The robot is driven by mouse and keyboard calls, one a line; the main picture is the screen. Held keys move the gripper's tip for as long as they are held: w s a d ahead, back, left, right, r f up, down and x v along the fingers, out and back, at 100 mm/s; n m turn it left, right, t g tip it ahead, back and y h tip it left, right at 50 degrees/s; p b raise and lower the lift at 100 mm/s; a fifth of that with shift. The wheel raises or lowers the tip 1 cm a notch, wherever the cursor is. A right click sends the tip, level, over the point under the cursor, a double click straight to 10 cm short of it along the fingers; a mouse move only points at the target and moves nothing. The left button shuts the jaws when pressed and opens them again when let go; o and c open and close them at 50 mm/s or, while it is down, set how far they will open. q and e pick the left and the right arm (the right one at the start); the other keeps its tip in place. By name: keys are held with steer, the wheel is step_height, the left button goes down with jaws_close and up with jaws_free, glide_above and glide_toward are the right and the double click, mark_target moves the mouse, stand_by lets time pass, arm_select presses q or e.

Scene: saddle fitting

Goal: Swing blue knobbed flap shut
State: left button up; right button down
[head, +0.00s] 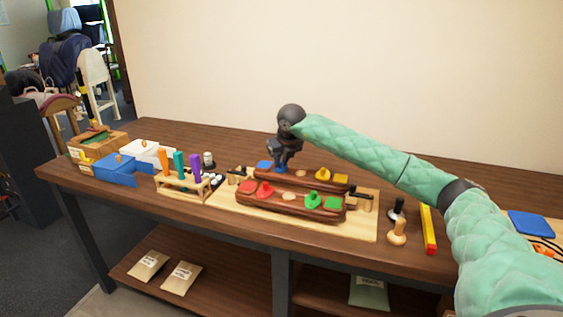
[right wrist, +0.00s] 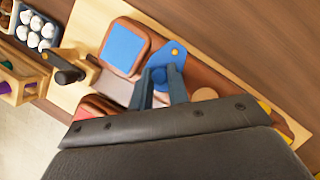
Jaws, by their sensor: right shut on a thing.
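The blue flap (right wrist: 175,58) shows in the right wrist view with a small yellow pin near its far end. My right gripper (right wrist: 163,88) is shut on its blue knob (right wrist: 164,75), one finger on each side. The flap lies beside a blue square (right wrist: 123,47) on the end of a brown wooden piece, and leaves that square uncovered. In the head view my right gripper (head: 283,162) reaches down onto the rear brown piece (head: 318,188) near its left end. The blue square (head: 264,165) shows just left of it. The fingers hide part of the flap.
The front brown piece (head: 275,206) carries red and green flaps with knobs. Both pieces rest on a pale board (head: 362,222). A dark-handled clamp (right wrist: 65,70) stands by the board's end. A rack of colored handles (head: 180,184) and blue bin (head: 115,170) stand left. Table behind is clear.

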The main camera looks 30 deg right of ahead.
steer(key=c, duration=1.4)
jaws_free()
steer(key=shift+o, duration=0.2)
arm_select(q)
steer(key=shift+w+f, duration=0.1)
arm_select(e)
steer(key=shift+r, duration=0.1)
steer(key=shift+s+r, duration=0.1)
steer(key=shift+r, duration=0.15)
arm_select(q)
steer(key=shift+t, duration=0.4)
steer(key=f, duration=0.1)
steer(key=f+b, duration=0.1)
steer(key=f, duration=0.1)
steer(key=w+f, duration=0.1)
steer(key=f, duration=0.1)
steer(key=shift+d+f, duration=0.1)
steer(key=shift+d, duration=0.25)
arm_select(e)
steer(key=v, duration=0.7)
steer(key=shift+f, duration=0.15)
